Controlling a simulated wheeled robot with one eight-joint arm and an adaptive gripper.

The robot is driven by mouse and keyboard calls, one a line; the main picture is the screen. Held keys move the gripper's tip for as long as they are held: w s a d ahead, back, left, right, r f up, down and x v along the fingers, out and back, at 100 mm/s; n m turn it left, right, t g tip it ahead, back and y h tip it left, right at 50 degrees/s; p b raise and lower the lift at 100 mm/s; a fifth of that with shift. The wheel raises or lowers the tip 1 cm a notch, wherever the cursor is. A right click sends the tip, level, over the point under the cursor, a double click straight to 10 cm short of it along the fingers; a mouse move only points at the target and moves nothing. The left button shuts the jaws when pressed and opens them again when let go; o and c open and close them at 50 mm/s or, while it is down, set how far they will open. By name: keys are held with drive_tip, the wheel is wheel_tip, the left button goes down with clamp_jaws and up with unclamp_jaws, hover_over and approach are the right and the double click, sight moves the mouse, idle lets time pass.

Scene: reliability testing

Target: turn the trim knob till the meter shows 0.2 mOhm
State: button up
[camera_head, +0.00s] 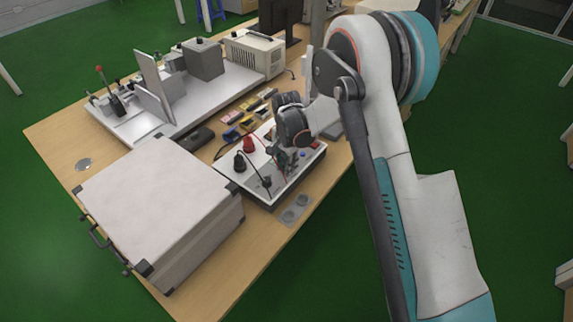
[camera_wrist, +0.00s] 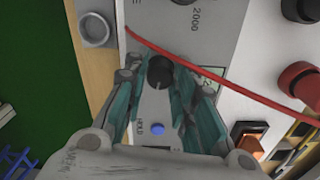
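The trim knob, a small black knob (camera_wrist: 160,72), is on the pale panel of the test instrument (camera_head: 226,169). In the wrist view my gripper (camera_wrist: 162,82) has its two teal-padded fingers on either side of this knob. I cannot tell whether the pads touch it. A blue button (camera_wrist: 157,128) marked HOLD shows between the fingers. The meter's reading cannot be read in either view.
A red cable (camera_wrist: 240,94) crosses the panel close to the knob. A large white case (camera_head: 155,205) stands left of the instrument. A fixture plate (camera_head: 190,100) is behind.

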drive_tip(key=shift+c, duration=0.9)
drive_tip(key=n+b, duration=0.1)
drive_tip(key=n, duration=0.3)
drive_tip(key=shift+n+b, duration=0.3)
drive_tip(key=shift+n, duration=0.1)
drive_tip(key=n+b, duration=0.1)
drive_tip(key=n, duration=0.4)
drive_tip(key=n+b, duration=0.1)
drive_tip(key=n, duration=0.3)
drive_tip(key=shift+n, duration=0.4)
drive_tip(key=n, duration=0.5)
